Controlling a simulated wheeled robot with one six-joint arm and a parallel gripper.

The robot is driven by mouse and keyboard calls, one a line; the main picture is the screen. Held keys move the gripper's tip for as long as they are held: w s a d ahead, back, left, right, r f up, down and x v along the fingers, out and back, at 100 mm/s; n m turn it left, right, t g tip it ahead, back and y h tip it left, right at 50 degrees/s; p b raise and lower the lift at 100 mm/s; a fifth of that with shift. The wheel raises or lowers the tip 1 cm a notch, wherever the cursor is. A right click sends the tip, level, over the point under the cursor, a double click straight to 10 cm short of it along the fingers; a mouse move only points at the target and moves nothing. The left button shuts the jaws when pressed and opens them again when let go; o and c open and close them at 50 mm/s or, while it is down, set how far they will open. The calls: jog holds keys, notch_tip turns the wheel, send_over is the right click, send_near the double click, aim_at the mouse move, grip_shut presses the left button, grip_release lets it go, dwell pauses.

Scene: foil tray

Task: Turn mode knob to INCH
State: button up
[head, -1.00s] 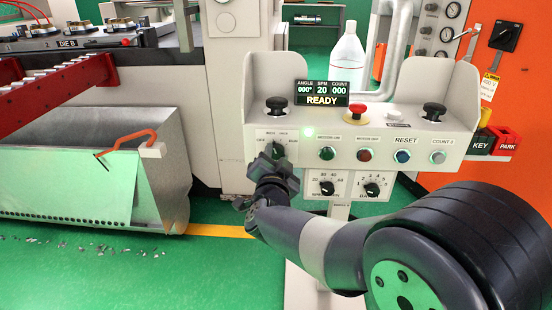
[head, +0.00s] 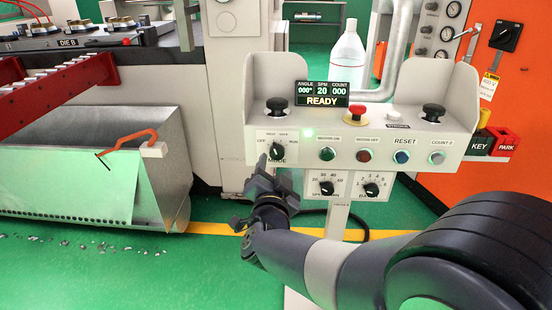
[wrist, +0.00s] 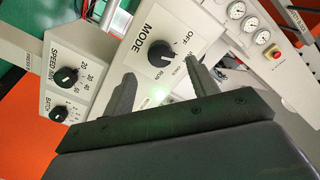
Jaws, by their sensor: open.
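The mode knob (head: 277,152) is a round black knob on the upper left of the white control panel's front, with OFF at its left and RUN at its right. It also shows in the wrist view (wrist: 161,54), beside the word MODE. I cannot tell surely which label its pointer faces. My gripper (head: 269,168) is open, just below and in front of the knob in the head view. In the wrist view its two fingers (wrist: 160,72) reach up on either side of the knob's picture, apart from the knob, with nothing between them.
Below sit the speed knob (head: 327,188) and another black knob (head: 371,189). Right of the mode knob are a green button (head: 327,154) and a red button (head: 364,155). A red mushroom button (head: 355,115) stands on top, near the display (head: 321,94) reading READY.

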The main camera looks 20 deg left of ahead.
aim_at(277, 155)
jog(key=p+v, duration=0.1)
jog(key=v, duration=0.4)
jog(key=shift+s, duration=0.35)
jog(key=b+x, duration=0.2)
jog(key=x, duration=0.8)
jog(key=shift+w+f+b, duration=0.1)
jog(key=shift+w+b, duration=0.2)
jog(key=shift+w, duration=0.25)
jog(key=shift+p, duration=0.3)
